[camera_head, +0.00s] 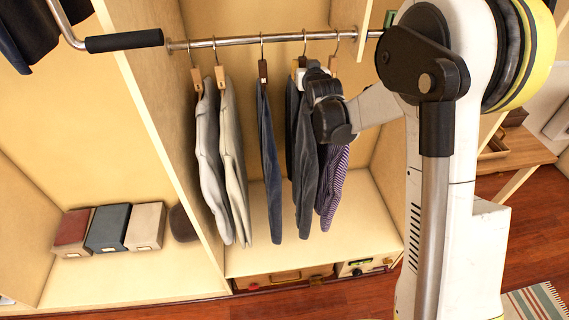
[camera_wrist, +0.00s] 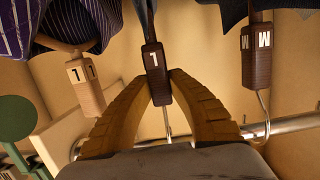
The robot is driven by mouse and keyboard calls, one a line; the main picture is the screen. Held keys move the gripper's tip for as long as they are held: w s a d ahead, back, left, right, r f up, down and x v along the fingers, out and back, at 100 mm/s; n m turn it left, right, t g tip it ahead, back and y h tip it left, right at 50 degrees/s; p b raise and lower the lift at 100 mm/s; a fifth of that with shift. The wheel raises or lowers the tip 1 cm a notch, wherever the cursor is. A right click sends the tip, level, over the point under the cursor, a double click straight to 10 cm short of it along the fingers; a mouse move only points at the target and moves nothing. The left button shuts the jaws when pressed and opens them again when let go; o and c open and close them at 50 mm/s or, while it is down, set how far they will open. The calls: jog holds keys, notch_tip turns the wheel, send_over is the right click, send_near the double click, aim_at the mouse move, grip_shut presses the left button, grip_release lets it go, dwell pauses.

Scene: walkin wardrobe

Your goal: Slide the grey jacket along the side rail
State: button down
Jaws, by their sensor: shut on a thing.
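The grey jacket (camera_head: 308,160) hangs from the side rail (camera_head: 230,41) in the middle bay, between a navy garment (camera_head: 269,150) and a purple striped shirt (camera_head: 331,190). My gripper (camera_head: 300,72) is at its hanger, just below the rail, and covers the hanger's neck in the head view. In the wrist view my gripper's (camera_wrist: 158,84) two yellow ribbed fingers close from both sides on a dark hanger block (camera_wrist: 153,62) marked L. Only a narrow strip of the cloth shows there.
Beside the held block are a light block (camera_wrist: 86,85) on the striped shirt's hanger and a dark M block (camera_wrist: 256,55). Two pale garments (camera_head: 220,160) hang farther left. A wooden divider (camera_head: 165,130) bounds the bay's left side. The rail between the hangers is bare.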

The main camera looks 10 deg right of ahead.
jog(key=shift+d, duration=1.35)
jog(key=c, duration=1.3)
grip_release()
jog(key=shift+o, duration=0.2)
jog(key=shift+s, duration=0.1)
jog(key=s+r, duration=0.2)
jog(key=s, duration=0.9)
jog(key=shift+s+r, duration=0.25)
jog(key=shift+s, duration=0.15)
jog(key=s+f+g+b, duration=0.1)
jog(key=s+f+g, duration=0.1)
jog(key=s, duration=0.9)
jog(key=s+a+f+g, duration=0.1)
jog(key=s+g, duration=0.3)
jog(key=s, duration=0.7)
jog(key=s+a+f+g+b, duration=0.1)
jog(key=s+f, duration=0.3)
jog(key=s, duration=0.8)
jog(key=shift+g+b, duration=0.35)
jog(key=shift+g, duration=0.55)
jog(key=shift+f, duration=0.1)
